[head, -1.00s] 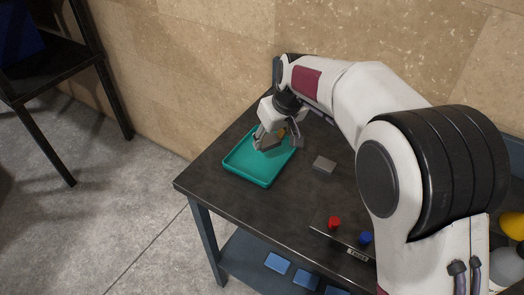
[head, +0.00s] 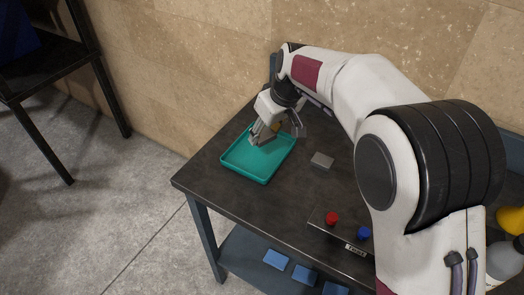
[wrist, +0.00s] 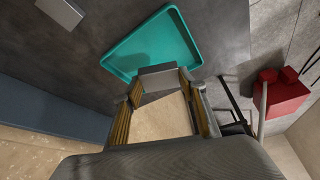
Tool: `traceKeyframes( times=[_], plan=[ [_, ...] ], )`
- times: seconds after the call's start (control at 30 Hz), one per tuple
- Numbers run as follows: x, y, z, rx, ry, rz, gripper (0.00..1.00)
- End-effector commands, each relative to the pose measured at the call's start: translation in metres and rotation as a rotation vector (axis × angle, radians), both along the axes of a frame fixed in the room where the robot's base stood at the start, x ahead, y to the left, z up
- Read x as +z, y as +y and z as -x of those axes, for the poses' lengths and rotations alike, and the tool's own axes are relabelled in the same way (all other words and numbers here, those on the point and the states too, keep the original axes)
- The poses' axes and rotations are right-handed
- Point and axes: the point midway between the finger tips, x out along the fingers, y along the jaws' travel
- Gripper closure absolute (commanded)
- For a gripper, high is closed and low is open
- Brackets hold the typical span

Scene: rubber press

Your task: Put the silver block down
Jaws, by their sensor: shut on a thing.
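My gripper (head: 264,134) is over the green tray (head: 243,173), above its far part. In the wrist view, my gripper (wrist: 160,88) is shut on a grey, silver-looking block (wrist: 158,72), held between the fingertips. The tray also shows beyond it in the wrist view (wrist: 125,68). In the head view the held block is small and hard to tell from the fingers. I cannot tell whether it touches the tray floor. The visible part of the tray is empty.
Another flat grey block (head: 322,160) lies on the dark table (head: 225,200), right of the tray. A box with a red button (head: 332,218) and a blue button (head: 364,233) stands near the front. A tan wall runs behind.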

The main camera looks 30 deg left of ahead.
Motion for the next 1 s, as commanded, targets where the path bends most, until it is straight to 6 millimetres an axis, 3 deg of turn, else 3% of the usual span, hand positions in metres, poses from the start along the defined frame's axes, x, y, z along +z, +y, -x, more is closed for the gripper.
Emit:
traceKeyframes(
  times=[0.4, 0.8, 1.0],
  plan=[
    [-0.042, 0.0, 0.0, -0.001, 0.0, -0.001, 0.96],
    [-0.045, 0.0, 0.0, 0.0, -0.002, -0.001, 0.96],
    [-0.06, 0.0, 0.0, -0.001, 0.002, 0.0, 0.96]
  ],
)
